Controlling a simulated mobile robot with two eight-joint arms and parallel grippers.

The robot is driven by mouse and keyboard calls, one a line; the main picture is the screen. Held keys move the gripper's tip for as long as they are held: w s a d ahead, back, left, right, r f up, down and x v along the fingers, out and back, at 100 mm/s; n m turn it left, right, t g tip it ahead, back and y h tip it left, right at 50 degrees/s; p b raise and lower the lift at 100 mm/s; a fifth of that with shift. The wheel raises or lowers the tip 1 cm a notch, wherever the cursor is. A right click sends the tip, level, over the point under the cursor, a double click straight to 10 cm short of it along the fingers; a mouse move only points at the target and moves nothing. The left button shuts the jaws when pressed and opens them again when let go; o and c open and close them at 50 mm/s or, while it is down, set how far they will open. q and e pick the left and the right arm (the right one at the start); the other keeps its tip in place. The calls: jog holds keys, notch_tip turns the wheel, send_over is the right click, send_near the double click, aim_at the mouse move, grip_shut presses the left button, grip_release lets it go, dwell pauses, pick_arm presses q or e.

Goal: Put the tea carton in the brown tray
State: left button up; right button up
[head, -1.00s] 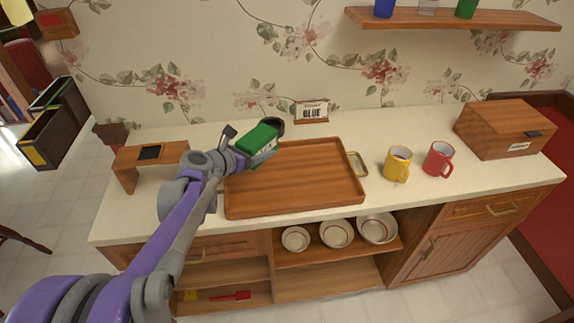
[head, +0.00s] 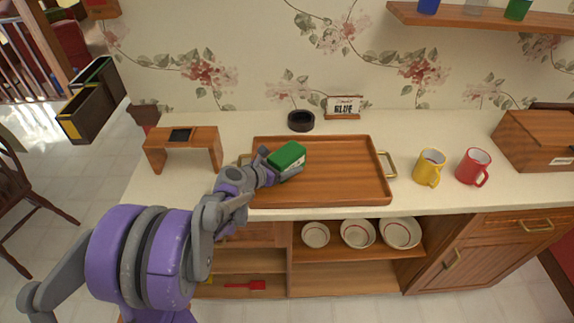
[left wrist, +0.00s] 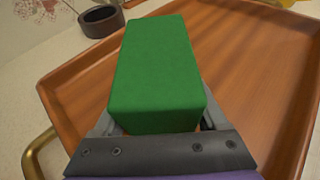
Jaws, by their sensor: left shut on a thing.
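The green tea carton (head: 287,155) is in my left gripper (head: 272,171), which is shut on it. The carton is over the left part of the brown tray (head: 345,178) on the counter. In the left wrist view the carton (left wrist: 155,65) fills the middle, between the jaws (left wrist: 155,128), with the tray (left wrist: 255,70) behind and below it. I cannot tell whether the carton touches the tray's floor. The rest of the tray is empty. My right gripper is not in view.
A dark round bowl (head: 301,120) and a sign reading BLUE (head: 344,107) stand behind the tray. A yellow mug (head: 429,168) and a red mug (head: 473,167) stand to its right. A small wooden stand (head: 183,148) is on the left, a wooden box (head: 535,140) far right.

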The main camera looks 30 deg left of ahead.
pick_arm(q)
jog(key=shift+f, duration=0.1)
jog(key=o, duration=1.4)
jog(key=shift+s+a+r, duration=0.1)
jog(key=shift+s+r, duration=0.2)
jog(key=v, duration=1.1)
jog(key=shift+s, duration=0.2)
